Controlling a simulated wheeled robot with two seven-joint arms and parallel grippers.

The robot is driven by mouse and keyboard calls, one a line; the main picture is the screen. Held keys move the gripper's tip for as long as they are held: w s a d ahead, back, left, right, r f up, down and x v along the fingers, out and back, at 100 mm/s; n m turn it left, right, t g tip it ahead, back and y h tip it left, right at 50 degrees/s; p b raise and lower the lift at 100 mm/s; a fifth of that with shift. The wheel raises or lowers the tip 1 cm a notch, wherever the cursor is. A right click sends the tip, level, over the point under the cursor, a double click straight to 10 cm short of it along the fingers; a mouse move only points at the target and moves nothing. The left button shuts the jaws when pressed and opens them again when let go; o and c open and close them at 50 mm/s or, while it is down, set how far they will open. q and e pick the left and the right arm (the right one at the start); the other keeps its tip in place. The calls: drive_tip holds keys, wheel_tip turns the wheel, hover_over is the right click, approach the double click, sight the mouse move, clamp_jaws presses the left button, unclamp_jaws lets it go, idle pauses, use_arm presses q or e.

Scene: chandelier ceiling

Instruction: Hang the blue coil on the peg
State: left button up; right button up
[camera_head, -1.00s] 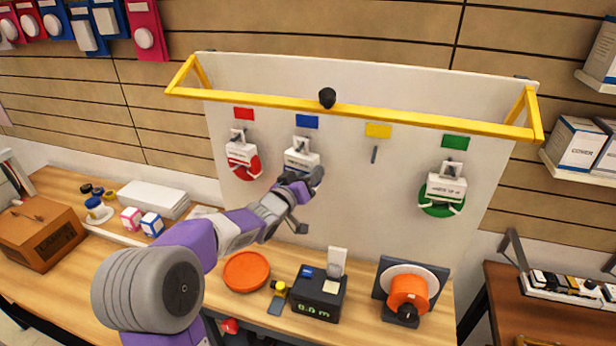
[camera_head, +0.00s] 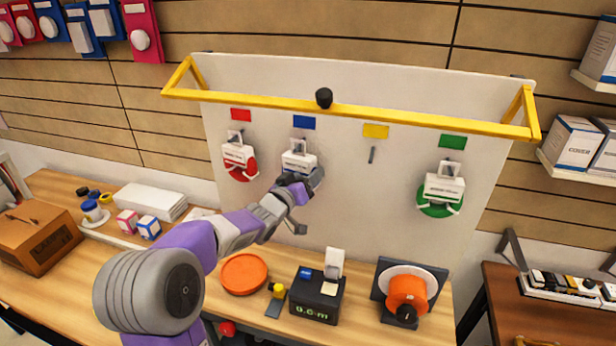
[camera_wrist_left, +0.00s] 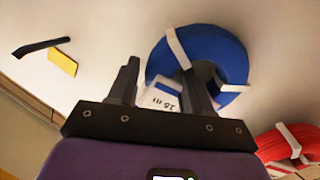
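The blue coil (camera_wrist_left: 229,55) shows in the left wrist view as a blue ring with white straps and a white tag, against the white panel. In the head view its white tag (camera_head: 298,162) shows under the blue label, below a peg bracket, and my left gripper (camera_head: 298,205) hides most of the ring. My left gripper, also in the left wrist view (camera_wrist_left: 162,90), is open. One finger overlaps the coil's middle; the other is beside its rim. I cannot tell whether they touch it. An empty peg (camera_head: 372,155) is under the yellow label. My right gripper is not in view.
A red coil (camera_head: 240,168) hangs left and a green coil (camera_head: 436,208) right. A yellow bar (camera_head: 420,118) runs across the panel's top front. Below stand an orange dish (camera_head: 244,274), a black device with a display (camera_head: 312,302) and an orange spool (camera_head: 407,292).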

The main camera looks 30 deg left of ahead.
use_arm(q)
drive_tip(key=shift+o, duration=1.1)
drive_tip(key=shift+f, duration=0.1)
drive_tip(key=shift+s, duration=0.1)
drive_tip(key=s, duration=0.7)
drive_tip(key=shift+s+a, duration=0.1)
drive_tip(key=shift+s, duration=0.1)
